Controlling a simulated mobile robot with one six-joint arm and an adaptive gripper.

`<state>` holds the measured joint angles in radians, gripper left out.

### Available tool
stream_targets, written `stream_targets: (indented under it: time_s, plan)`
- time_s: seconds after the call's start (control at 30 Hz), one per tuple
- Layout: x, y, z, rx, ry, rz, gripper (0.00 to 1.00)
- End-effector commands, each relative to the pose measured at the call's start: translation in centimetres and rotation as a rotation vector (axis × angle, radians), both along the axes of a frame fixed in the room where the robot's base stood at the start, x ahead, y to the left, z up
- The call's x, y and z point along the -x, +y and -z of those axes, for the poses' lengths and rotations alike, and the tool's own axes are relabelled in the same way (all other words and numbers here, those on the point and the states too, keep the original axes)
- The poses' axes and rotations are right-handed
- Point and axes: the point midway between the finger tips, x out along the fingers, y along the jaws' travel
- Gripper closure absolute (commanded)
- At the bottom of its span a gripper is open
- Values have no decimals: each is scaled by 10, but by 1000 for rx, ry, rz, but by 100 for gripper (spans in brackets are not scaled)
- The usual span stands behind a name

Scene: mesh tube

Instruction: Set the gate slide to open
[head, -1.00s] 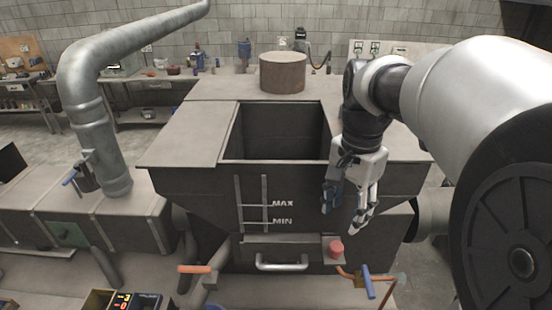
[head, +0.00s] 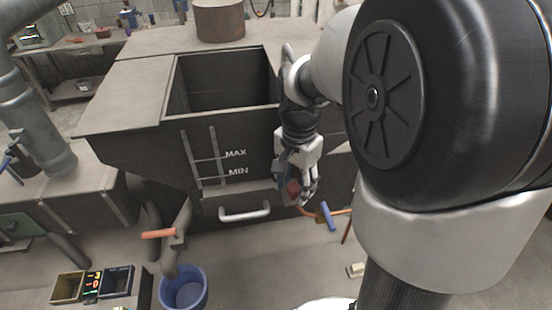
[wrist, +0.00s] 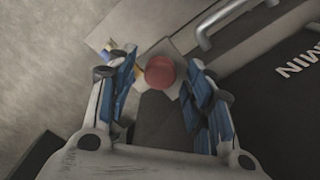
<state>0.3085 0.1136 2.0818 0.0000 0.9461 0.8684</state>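The dark hopper (head: 160,150) has a front panel with a silver bar handle (head: 245,214) below the MIN mark. This panel may be the gate slide; no label confirms it. The handle also shows at the top of the wrist view (wrist: 207,40). To its right is a red round knob (wrist: 160,73) on a small plate, partly hidden by my fingers in the head view (head: 293,188). My gripper (head: 302,196) is at this knob. In the wrist view my gripper (wrist: 159,66) is open, its blue-padded fingers on either side of the knob. Contact cannot be told.
An orange-handled valve (head: 160,233) is at the lower left above a blue bucket (head: 184,290). A blue-handled valve (head: 328,217) is close to the right of my gripper. Bare floor lies in front of the hopper.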

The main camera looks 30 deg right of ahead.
Motion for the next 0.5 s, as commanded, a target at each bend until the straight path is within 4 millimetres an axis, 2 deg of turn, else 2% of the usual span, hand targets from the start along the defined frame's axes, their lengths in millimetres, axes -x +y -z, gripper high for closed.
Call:
stream_targets:
  time_s: [0.07,0.5]
  plan:
    - [0,0,0,0,0,0,59]
    - [0,0,0,0,0,0,88]
